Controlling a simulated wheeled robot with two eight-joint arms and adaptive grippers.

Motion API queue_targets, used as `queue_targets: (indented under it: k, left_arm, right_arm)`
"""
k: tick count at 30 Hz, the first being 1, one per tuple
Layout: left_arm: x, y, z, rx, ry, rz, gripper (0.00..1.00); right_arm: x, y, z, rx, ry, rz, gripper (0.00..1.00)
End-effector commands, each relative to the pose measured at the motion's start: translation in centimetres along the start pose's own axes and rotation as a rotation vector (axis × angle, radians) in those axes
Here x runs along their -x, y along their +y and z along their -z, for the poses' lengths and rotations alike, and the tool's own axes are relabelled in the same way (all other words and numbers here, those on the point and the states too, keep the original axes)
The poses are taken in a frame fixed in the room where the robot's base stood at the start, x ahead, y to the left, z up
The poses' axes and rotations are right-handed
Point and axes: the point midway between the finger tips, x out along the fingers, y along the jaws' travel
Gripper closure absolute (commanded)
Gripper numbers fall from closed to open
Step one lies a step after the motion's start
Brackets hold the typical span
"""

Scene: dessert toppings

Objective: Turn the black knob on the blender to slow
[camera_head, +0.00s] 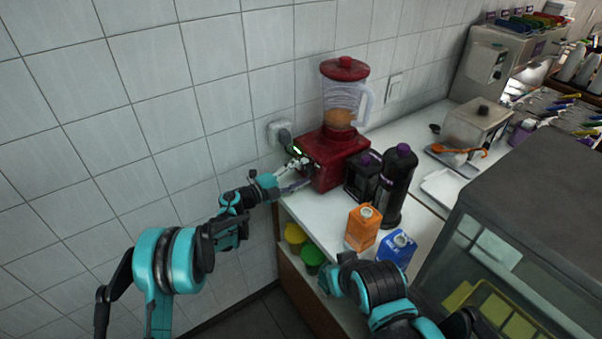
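The blender has a dark red base (334,157) and a clear jar (342,100) with a red lid and some orange-brown content. It stands on the white counter near the tiled wall. My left gripper (296,176) reaches in from the left and is at the left front side of the blender base, very close to it. The black knob cannot be made out; the gripper lies over that side of the base. Whether its fingers are apart or closed is too small to tell. My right arm comes in at the bottom, and its gripper end is not clearly seen.
An orange carton (362,228) and a blue carton (397,249) stand at the counter's front edge. A black bottle (398,186) and a dark container (362,176) stand right of the blender. A glass case (530,240) fills the right. Yellow and green tubs sit on the shelf below.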

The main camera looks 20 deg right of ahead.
Motion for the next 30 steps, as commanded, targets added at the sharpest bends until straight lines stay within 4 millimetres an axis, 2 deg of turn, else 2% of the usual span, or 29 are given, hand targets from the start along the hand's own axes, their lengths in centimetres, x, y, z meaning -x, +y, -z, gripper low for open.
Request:
queue_targets:
  k: [6,10,14,21,25,30]
  left_arm:
    - [0.1,0.0,0.0,0.001,-0.001,0.001,0.44]
    - [1.0,-0.1,-0.1,0.001,-0.002,0.001,0.44]
    - [3.4,-0.1,-0.1,0.001,-0.004,0.001,0.44]
    - [8.7,-0.1,-0.1,0.001,-0.004,0.001,0.44]
    - [10.7,0.0,-0.1,0.001,-0.003,0.001,0.44]
    - [11.9,0.0,0.0,0.001,-0.001,0.000,0.44]
  right_arm:
    - [0.0,0.0,0.0,0.000,0.000,0.000,1.00]
    - [0.0,0.0,0.0,0.000,0.000,0.000,1.00]
    - [0.0,0.0,0.0,0.000,0.000,0.000,1.00]
    - [0.0,0.0,0.0,0.000,0.000,0.000,1.00]
    - [0.0,0.0,0.0,0.000,0.000,0.000,1.00]
    - [0.0,0.0,0.0,0.000,0.000,0.000,1.00]
